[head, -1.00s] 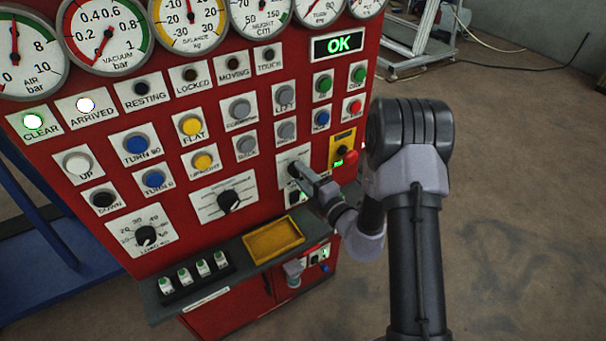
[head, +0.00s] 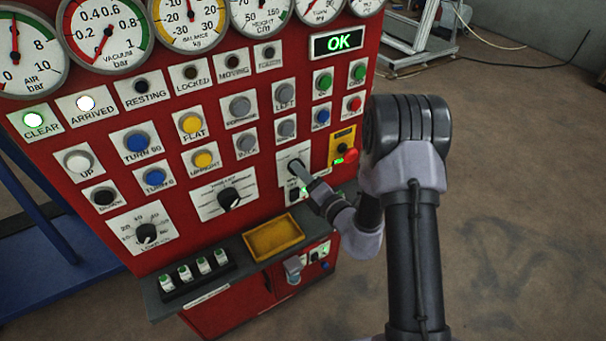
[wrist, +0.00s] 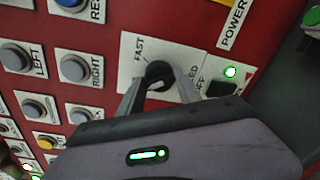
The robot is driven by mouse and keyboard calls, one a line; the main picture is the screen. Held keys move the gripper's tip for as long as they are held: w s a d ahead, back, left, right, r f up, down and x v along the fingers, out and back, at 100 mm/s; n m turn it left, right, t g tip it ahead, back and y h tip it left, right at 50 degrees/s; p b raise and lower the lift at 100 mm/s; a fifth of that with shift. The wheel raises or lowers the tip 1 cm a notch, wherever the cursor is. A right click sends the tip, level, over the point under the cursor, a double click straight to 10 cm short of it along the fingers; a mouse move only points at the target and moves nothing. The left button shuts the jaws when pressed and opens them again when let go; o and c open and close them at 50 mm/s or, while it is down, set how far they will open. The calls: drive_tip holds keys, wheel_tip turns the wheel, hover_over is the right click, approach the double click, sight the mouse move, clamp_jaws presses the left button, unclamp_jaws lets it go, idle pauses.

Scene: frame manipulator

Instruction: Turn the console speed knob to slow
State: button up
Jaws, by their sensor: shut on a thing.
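The speed knob (wrist: 158,70) is a black round knob on a white plate on the red console. The plate (wrist: 128,62) shows the word FAST at its upper left and part of the word SPEED at the right; the rest is covered by my gripper. My gripper (wrist: 160,84) is shut on the knob, one finger on each side. In the head view my gripper (head: 297,170) reaches the plate (head: 286,156) from the lower right, and hides most of the knob. I cannot read the knob's pointer.
Beside the plate are a lit green lamp (wrist: 231,72) and, in the head view, a red button (head: 351,155) on a yellow plate. Grey push buttons (head: 286,128) sit just above. A yellow tray (head: 262,248) lies on the ledge below. Open floor lies to the right.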

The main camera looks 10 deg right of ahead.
drive_tip(key=shift+r, duration=0.1)
drive_tip(key=o, duration=1.3)
drive_tip(key=p+v, duration=0.2)
drive_tip(key=v, duration=1.5)
drive_tip(key=shift+s+d+p, duration=0.1)
drive_tip(key=shift+s+p, duration=0.1)
drive_tip(key=shift+p, duration=0.2)
